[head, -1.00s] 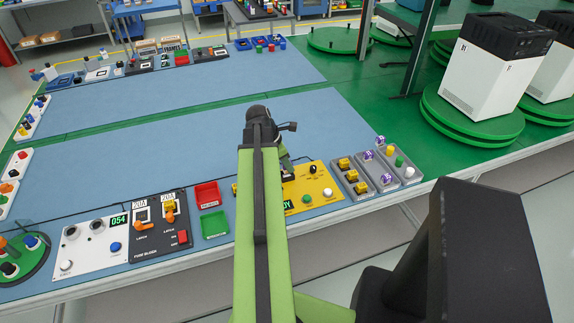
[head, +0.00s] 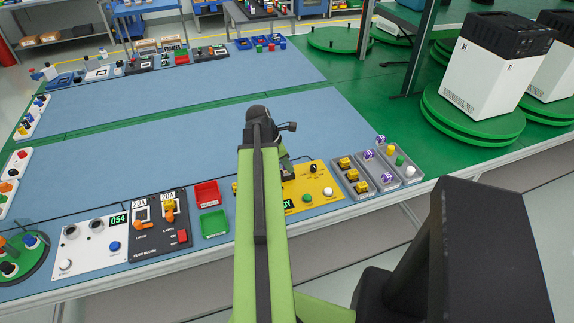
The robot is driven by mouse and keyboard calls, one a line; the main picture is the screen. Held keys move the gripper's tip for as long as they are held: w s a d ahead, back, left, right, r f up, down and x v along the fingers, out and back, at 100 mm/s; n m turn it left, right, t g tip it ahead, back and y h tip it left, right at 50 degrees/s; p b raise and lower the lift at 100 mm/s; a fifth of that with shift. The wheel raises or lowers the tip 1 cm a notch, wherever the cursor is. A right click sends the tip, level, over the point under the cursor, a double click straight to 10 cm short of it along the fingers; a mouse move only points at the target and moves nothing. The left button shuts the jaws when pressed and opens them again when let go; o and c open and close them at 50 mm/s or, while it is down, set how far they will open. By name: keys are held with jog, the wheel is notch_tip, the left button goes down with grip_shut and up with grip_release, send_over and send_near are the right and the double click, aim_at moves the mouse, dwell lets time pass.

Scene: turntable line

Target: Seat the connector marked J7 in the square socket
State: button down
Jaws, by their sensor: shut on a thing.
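My gripper (head: 287,174) is low over the yellow panel (head: 318,190), just right of my upright green arm link. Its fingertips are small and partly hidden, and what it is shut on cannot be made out. Several yellow connectors (head: 353,175) sit in the left grey rack, right of the panel. Purple-and-white pieces (head: 367,155) sit in the racks beside it. No J7 marking is readable, so I cannot tell which connector carries it. The square socket is not visible; my arm covers the panel's left part.
The panel has a black knob (head: 313,168), a green button (head: 307,197) and a white button (head: 328,192). Left of my arm are a red tray (head: 207,194), a green tray (head: 215,223) and a black fuse block (head: 160,240). The blue mat (head: 150,150) behind is clear.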

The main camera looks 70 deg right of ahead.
jog(key=shift+f+b, duration=0.65)
jog(key=shift+f, duration=0.1)
jog(key=c, duration=1.1)
grip_release()
jog(key=shift+c, duration=0.2)
jog(key=shift+r, duration=0.1)
jog(key=p+v, duration=1.6)
jog(key=v, duration=0.1)
jog(key=shift+w+a+r, duration=0.1)
jog(key=shift+w, duration=0.15)
